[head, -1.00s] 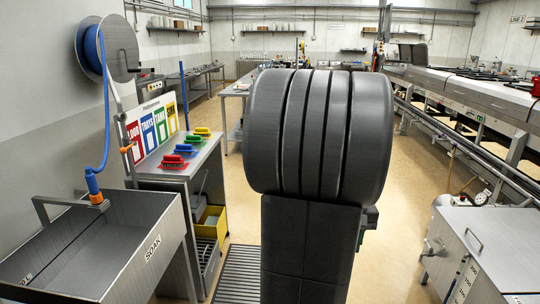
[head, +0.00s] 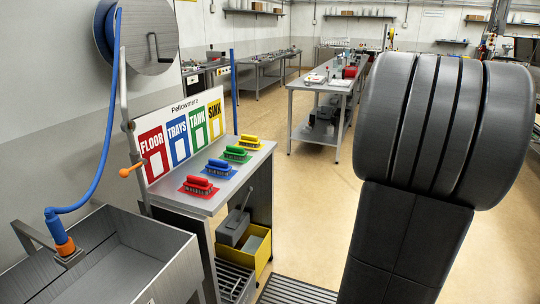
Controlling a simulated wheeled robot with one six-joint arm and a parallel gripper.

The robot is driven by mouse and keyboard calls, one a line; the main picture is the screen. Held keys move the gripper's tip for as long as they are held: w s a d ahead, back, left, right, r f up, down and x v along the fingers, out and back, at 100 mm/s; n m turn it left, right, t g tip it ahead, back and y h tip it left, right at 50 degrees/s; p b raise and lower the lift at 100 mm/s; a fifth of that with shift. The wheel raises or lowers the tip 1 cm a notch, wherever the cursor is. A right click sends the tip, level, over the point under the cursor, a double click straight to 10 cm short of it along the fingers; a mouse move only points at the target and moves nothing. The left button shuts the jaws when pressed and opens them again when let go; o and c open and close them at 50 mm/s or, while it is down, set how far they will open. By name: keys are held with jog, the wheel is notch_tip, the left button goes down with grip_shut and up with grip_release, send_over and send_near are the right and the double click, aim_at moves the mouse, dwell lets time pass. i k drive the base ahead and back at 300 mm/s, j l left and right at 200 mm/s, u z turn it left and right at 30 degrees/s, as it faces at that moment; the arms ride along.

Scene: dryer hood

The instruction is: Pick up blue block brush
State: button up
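The blue block brush (head: 217,167) sits on a blue mat on the steel bench (head: 184,198) at centre left. It is second in a row of brushes, between the red brush (head: 199,185) at the front and the green brush (head: 236,152) behind it. A yellow brush (head: 249,140) is at the far end. All four colours stand apart with bristles down. My gripper is not in view; only a dark part of my own body fills the right side.
A sign board (head: 180,138) with coloured panels stands behind the brushes. A steel sink (head: 110,262) and blue hose (head: 105,140) are at left. A yellow bin (head: 257,252) is under the bench. Floor (head: 310,205) right of the bench is clear.

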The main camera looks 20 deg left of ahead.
aim_at(214, 166)
jog(key=i+u, duration=0.25)
jog(key=i, duration=0.2)
jog(key=i+l+u, duration=0.25)
jog(key=i, duration=0.2)
jog(key=i+l+u, duration=0.2)
jog(key=i, duration=0.25)
jog(key=i+u, duration=0.2)
jog(key=u, duration=0.25)
jog(key=i+u, duration=0.2)
jog(key=u, duration=0.25)
jog(key=i+u, duration=0.25)
jog(key=u, duration=0.2)
jog(key=i+l+u, duration=0.15)
jog(key=u, duration=0.35)
jog(key=i+l+u, duration=0.25)
jog(key=u, duration=0.15)
